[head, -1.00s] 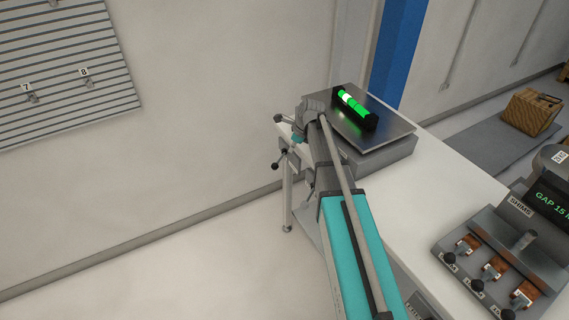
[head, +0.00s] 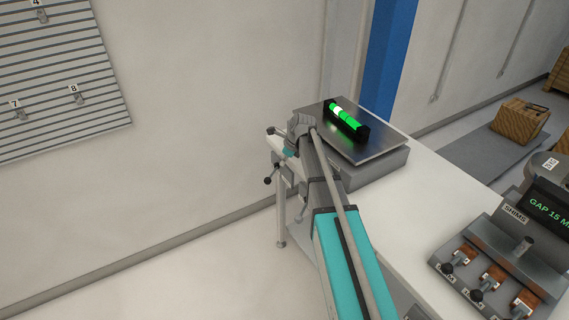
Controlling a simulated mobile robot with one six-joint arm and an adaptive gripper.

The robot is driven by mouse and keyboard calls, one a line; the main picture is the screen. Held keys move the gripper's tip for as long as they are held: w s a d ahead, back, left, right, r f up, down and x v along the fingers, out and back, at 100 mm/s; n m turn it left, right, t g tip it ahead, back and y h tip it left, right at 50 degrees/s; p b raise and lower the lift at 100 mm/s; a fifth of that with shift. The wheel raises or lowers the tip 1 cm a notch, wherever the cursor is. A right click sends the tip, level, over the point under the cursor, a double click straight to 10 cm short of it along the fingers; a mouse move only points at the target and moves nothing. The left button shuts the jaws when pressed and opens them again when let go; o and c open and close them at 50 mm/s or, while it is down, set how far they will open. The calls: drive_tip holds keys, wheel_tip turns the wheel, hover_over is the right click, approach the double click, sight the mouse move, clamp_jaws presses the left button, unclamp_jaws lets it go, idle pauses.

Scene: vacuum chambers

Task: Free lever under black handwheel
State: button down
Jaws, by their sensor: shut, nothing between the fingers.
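Two short levers with black ball knobs stick out at the left end of the white bench, an upper one (head: 270,131) and a lower one (head: 268,180). I cannot make out a black handwheel, or tell which lever would sit under it. My arm reaches from the lower middle to this end of the bench. My gripper (head: 297,137), at the arm's far end, is small and largely covered by my own links; it is shut with nothing held. I cannot tell whether it touches a lever.
A grey plate (head: 385,145) bearing a green-lit level (head: 345,119) lies just right of my arm's end. A shims panel (head: 485,235) with knobbed levers stands at right. The bench surface (head: 420,190) between is clear. A wall (head: 200,130) rises behind at left.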

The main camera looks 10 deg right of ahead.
sight(272, 175)
drive_tip(key=b+x, duration=0.7)
drive_tip(key=x, duration=0.2)
drive_tip(key=shift+b, duration=0.4)
drive_tip(key=shift+d, duration=0.3)
idle(0.4)
